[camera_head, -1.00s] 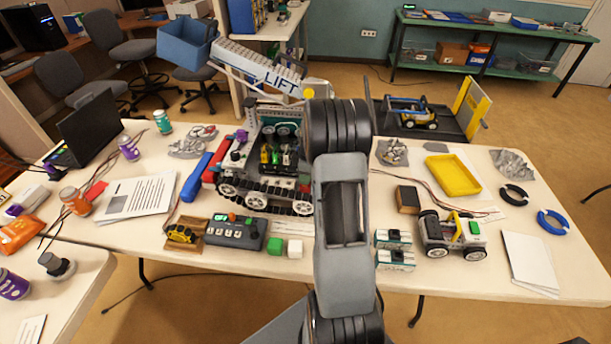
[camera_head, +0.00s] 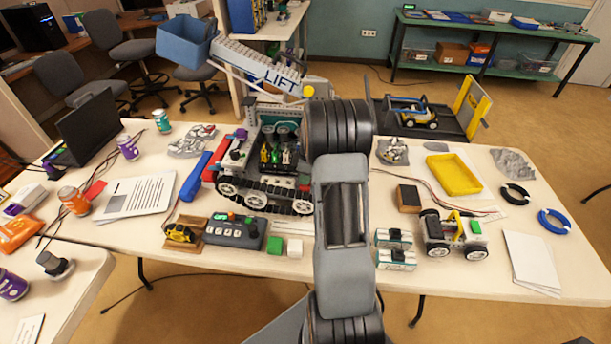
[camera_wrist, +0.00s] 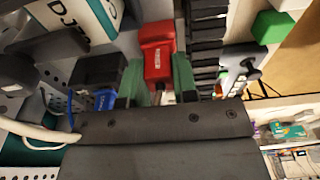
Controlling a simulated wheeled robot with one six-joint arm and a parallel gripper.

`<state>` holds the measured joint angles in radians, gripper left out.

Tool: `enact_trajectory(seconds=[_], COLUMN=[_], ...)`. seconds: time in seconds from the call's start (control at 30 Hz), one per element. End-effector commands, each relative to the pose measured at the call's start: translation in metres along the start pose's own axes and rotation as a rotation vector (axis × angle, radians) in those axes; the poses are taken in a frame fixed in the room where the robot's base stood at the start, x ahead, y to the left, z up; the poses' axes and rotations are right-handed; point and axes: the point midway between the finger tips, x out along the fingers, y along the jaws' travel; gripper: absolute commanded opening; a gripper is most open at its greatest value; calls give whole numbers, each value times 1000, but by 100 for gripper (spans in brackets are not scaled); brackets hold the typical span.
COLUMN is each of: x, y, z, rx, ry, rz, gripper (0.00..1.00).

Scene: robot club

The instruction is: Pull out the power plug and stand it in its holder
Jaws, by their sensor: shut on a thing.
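In the wrist view, my gripper (camera_wrist: 157,88) has two green fingers closed on either side of a red block-shaped part (camera_wrist: 157,50), which looks like the power plug. Its lower end lies between the fingers, and a small reddish piece shows there. Whether the plug is still seated in a socket cannot be told. In the head view my arm hides the gripper and the plug. A tracked robot (camera_head: 265,170) with a raised arm marked LIFT stands on the table, left of my arm. I cannot identify the plug's holder with certainty.
A small wheeled car (camera_head: 452,237), a yellow tray (camera_head: 454,175) and a dark block (camera_head: 409,198) are on the right.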

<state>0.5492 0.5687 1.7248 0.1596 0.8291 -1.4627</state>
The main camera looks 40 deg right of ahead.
Motion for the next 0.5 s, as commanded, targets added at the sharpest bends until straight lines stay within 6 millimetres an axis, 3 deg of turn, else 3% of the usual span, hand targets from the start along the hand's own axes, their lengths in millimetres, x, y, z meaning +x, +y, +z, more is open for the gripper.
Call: enact_trajectory(seconds=[0.1,0.13,0.4,0.5], x=[0,0,0,0], y=[0,0,0,0], z=[0,0,0,0], rx=[0,0,0,0], ry=[0,0,0,0], rz=[0,1,0,0], gripper=[0,30,56,57])
